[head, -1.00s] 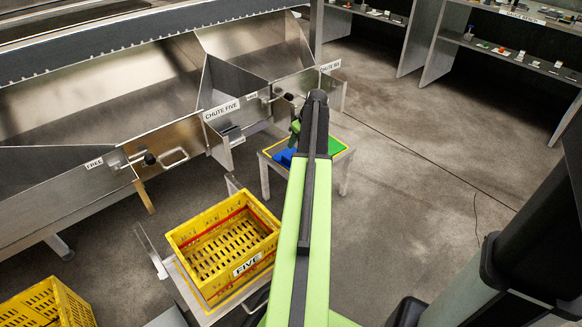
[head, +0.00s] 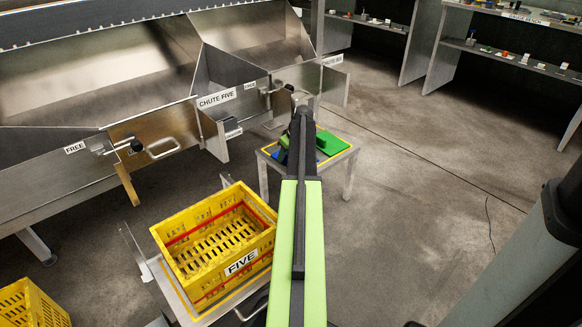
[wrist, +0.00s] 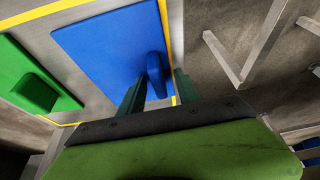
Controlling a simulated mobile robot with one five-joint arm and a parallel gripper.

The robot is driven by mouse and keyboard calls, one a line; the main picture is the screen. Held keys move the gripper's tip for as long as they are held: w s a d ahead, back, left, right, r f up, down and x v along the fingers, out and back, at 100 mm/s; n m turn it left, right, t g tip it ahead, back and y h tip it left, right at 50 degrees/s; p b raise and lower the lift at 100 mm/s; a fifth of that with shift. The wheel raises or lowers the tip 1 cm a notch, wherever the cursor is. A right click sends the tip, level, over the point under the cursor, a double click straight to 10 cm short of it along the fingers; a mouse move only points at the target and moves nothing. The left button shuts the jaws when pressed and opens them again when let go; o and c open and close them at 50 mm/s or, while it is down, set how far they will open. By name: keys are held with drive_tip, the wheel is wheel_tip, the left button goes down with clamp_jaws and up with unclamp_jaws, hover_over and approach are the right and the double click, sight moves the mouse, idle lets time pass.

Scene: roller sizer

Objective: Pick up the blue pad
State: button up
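The blue pad (wrist: 105,45) lies flat on a small table and has an upright blue grip (wrist: 155,75) near one edge. The wrist view shows my gripper (wrist: 158,80) open, its two dark green fingers apart with the grip standing between them in the picture. I cannot tell whether either finger touches it. In the head view my arm covers most of the blue pad, and only a sliver (head: 320,157) shows. My gripper (head: 290,146) is low over the left part of the table there, mostly hidden.
A green pad (head: 332,143) lies beside the blue one on the yellow-lined table (head: 346,158). A yellow crate marked FIVE (head: 163,240) stands nearer, left of my arm. The metal chutes (head: 232,103) run behind at left. Open floor (head: 420,220) lies to the right.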

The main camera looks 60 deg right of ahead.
clamp_jaws()
idle(1.4)
